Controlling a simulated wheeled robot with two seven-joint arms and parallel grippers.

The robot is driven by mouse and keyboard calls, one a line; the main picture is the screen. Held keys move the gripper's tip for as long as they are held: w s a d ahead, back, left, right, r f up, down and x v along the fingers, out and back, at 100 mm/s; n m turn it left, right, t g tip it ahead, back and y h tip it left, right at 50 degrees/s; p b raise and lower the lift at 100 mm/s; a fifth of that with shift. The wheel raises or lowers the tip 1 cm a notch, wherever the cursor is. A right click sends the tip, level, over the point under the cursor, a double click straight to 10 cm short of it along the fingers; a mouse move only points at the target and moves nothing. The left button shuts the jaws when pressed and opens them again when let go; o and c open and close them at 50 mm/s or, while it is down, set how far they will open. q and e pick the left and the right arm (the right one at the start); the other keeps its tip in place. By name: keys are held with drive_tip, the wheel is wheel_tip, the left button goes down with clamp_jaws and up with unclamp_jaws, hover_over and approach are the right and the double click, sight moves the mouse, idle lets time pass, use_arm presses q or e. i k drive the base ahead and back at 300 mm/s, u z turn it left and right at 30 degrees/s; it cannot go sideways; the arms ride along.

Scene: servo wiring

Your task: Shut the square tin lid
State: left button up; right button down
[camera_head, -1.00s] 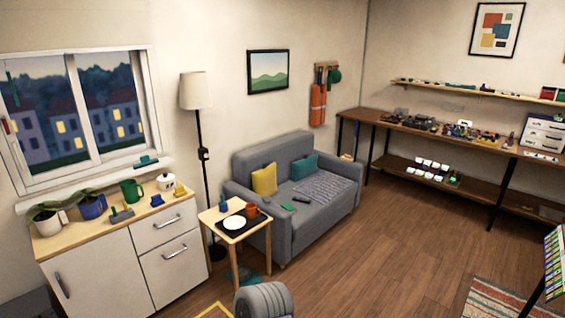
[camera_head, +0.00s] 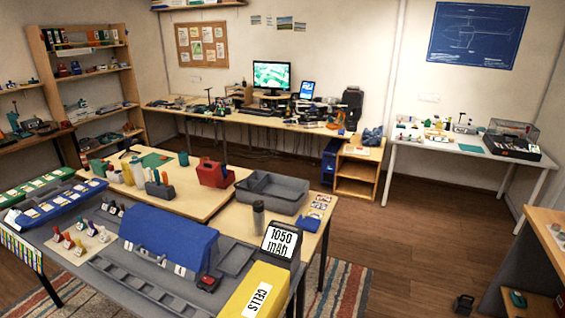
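I cannot make out a square tin or its lid in the head view. If it is among the small things on the tables or shelves, it is too small to tell. Neither my left nor my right gripper shows in this view.
Behind stand a grey divided tray (camera_head: 272,188) and a red holder (camera_head: 212,174). A white table (camera_head: 443,149) stands right; floor (camera_head: 420,235) is clear between.

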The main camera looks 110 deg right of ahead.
sight(210, 173)
drive_tip(key=z, duration=1.45)
drive_tip(key=i, duration=2.35)
drive_tip(key=z, duration=2.1)
